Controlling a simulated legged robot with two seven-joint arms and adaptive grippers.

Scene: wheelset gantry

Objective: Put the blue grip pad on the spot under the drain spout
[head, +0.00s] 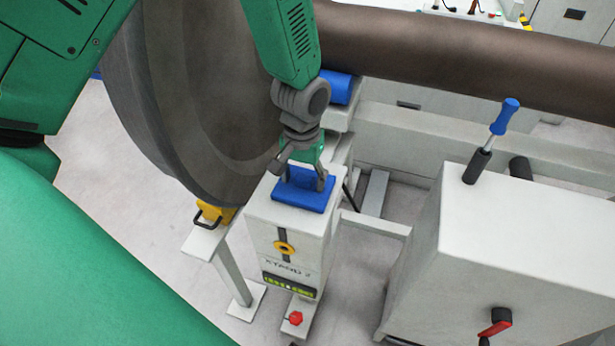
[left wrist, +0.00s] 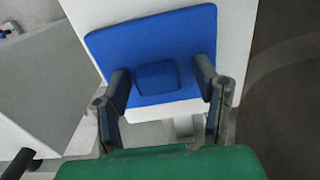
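A blue grip pad (head: 301,194) lies flat on top of the white stand (head: 262,212), whose label seems to read "STAND 2". My left gripper (head: 304,181) reaches down over the pad from above. In the left wrist view, the pad (left wrist: 196,31) has a small raised square block (left wrist: 157,78) on it. The fingers of my left gripper (left wrist: 163,84) are apart on either side of this block, with a gap at each side. I cannot make out the drain spout or the spot under it. My right gripper is not in view.
A large dark wheel (head: 185,90) and its axle (head: 450,55) stand beside and behind the stand. A yellow block with a black handle (head: 210,215) sits left. At right is a grey cabinet (head: 520,235) with a blue-handled lever (head: 503,118) and a red handle (head: 495,325).

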